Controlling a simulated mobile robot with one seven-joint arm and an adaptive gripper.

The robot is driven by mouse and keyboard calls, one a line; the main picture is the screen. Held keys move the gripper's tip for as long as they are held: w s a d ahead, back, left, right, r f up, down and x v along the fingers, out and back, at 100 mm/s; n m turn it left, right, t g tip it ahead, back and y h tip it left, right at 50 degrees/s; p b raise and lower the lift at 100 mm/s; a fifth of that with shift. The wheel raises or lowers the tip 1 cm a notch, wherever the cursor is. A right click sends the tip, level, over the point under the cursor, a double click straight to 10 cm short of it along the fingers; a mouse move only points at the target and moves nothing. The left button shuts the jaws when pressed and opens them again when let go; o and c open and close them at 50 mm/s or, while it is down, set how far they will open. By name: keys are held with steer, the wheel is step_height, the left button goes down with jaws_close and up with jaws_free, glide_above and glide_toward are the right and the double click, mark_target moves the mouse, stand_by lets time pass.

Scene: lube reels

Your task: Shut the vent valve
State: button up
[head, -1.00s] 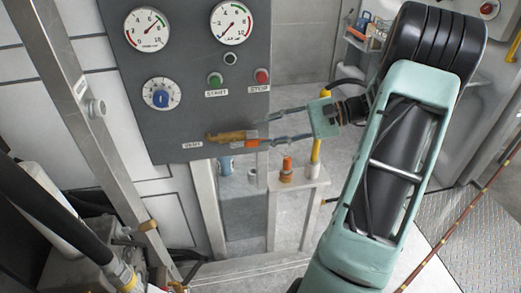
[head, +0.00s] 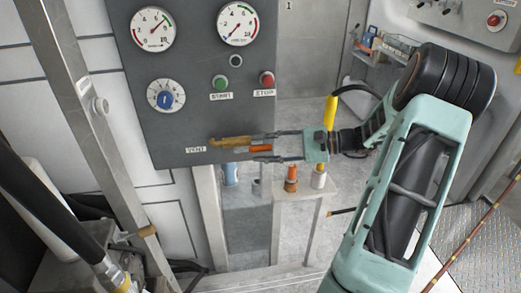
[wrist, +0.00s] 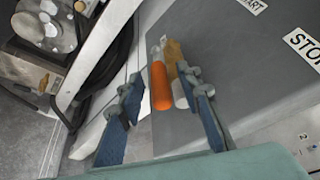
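The vent valve has a brass body (head: 230,141) at the lower edge of the grey panel, right of the VENT label (head: 196,150). Its orange handle (head: 253,148) lies roughly parallel to the brass body and points right. My gripper (head: 260,147) is open and reaches in from the right, one finger above the handle and one below. In the wrist view the orange handle (wrist: 160,88) stands between the two blue finger pads, with gaps on both sides. The brass body (wrist: 175,55) is partly hidden behind the handle and its fittings.
The panel holds two gauges (head: 153,30), a dial (head: 165,96), a green START button (head: 220,83) and a red STOP button (head: 267,80). An orange-topped fitting (head: 291,178) stands on a post below my gripper. A metal frame post (head: 85,100) is at left.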

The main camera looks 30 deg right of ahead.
steer(key=shift+w+a+f, duration=0.1)
steer(key=shift+w+a, duration=0.1)
steer(key=shift+a, duration=0.15)
steer(key=shift+c, duration=0.3)
jaws_close()
